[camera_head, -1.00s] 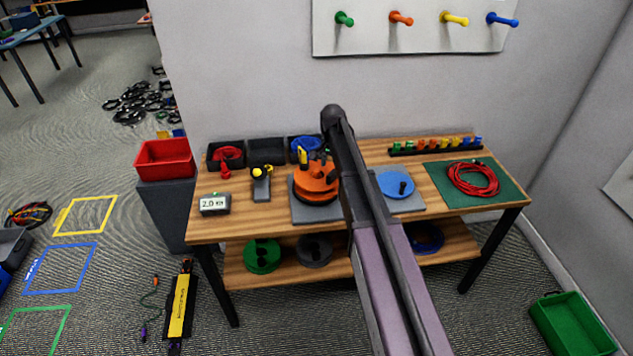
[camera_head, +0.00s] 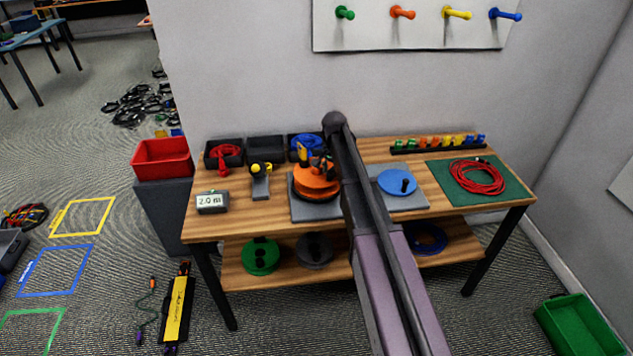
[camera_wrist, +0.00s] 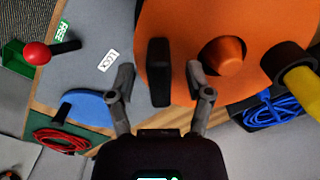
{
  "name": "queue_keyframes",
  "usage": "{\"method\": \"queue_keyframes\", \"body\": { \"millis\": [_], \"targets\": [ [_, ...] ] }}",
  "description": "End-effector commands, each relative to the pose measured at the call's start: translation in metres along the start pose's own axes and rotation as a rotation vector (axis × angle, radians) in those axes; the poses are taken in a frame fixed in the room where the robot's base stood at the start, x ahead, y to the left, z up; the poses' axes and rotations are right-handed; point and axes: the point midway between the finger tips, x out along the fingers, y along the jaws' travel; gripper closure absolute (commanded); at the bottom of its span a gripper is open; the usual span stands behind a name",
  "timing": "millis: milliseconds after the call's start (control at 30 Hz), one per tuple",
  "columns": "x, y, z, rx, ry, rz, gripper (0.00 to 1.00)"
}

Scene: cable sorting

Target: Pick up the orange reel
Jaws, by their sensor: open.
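The orange reel (camera_head: 312,189) lies flat on a grey plate (camera_head: 316,211) left of centre on the workbench. In the wrist view its orange face (camera_wrist: 190,22) fills the upper right, with an upright black handle (camera_wrist: 159,72) and an orange cone at its hub (camera_wrist: 222,55). My gripper (camera_wrist: 159,82) is open, with one finger on each side of the black handle and a gap visible on both sides. In the head view my gripper (camera_head: 322,167) is small and dark above the reel, and my arm hides part of the plate's right side.
A blue disc (camera_head: 397,181) with a black handle lies to the right. A red-knobbed lever (camera_wrist: 38,53) stands near FREE and LOCK labels. A yellow-and-black tool (camera_head: 260,181), a display box (camera_head: 212,202) and bins are to the left. A red cable coil (camera_head: 476,177) lies on a green mat.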

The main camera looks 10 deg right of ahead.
Motion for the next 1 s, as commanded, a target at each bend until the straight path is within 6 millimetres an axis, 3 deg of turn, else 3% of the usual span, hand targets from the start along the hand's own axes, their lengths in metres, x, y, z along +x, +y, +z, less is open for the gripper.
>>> {"method": "queue_keyframes", "body": {
  "millis": [733, 767, 967, 1000],
  "targets": [
    [0.006, 0.0, 0.0, 0.0, 0.0, 0.0, 0.34],
    [0.006, 0.0, 0.0001, 0.0, 0.0, 0.0, 0.4],
    [0.006, 0.0, 0.0001, 0.0, 0.0, 0.0, 1.0],
    [0.006, -0.0001, 0.0001, 0.0, 0.0, 0.0, 1.0]
  ]
}}
